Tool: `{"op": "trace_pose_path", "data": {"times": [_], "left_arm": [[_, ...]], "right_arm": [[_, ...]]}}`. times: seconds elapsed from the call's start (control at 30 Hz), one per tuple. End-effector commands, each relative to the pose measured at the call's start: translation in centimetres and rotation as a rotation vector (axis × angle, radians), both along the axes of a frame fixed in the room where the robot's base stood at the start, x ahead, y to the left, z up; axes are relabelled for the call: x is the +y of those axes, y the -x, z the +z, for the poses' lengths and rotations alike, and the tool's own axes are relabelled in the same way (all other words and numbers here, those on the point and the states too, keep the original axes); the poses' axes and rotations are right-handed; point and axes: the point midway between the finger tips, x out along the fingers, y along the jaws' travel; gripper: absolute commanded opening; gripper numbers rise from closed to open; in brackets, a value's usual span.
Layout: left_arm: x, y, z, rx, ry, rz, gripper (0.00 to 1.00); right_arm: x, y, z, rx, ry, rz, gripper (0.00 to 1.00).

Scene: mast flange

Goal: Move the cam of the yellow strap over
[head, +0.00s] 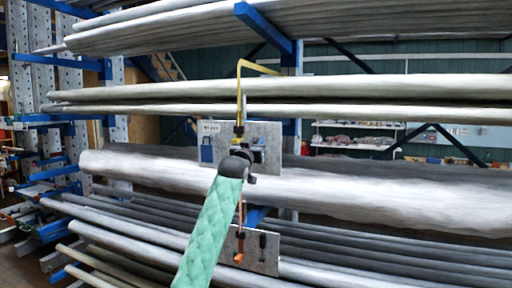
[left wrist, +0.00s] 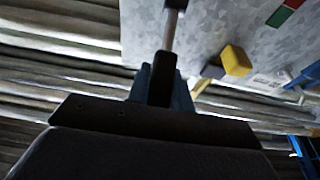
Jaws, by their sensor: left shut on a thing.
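The yellow strap (head: 240,90) runs from the rack, bends and hangs down to a grey plate (head: 265,133) in the head view. My left gripper (head: 243,160) is at this plate, just under the strap's lower end, and hides much of the middle there. In the left wrist view, a grey rod (left wrist: 171,30) with a dark end runs down to my left gripper (left wrist: 158,85), which is shut on it as far as I can tell. A yellow block (left wrist: 236,61) sits on the plate to the right, apart from the fingers. I cannot tell which part is the cam.
A blue part (head: 207,153) is on the plate's left side. A lower plate (head: 266,262) carries an orange part (head: 239,257) and a black one. Long wrapped bars (head: 380,190) lie on the rack above, behind and below. Blue rack arms (head: 262,28) stick out.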

Motion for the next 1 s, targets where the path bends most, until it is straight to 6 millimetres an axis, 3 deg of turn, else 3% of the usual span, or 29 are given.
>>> {"op": "trace_pose_path", "data": {"times": [0.6,1.0], "left_arm": [[-0.9,-2.7,2.9,0.396,-0.129,0.000,0.00],[-1.1,-3.5,3.2,0.491,-0.159,0.000,0.00]], "right_arm": [[0.1,0.0,-0.1,0.000,-0.001,0.000,0.36],[0.3,0.0,-0.1,0.001,-0.003,-0.001,0.36]]}}
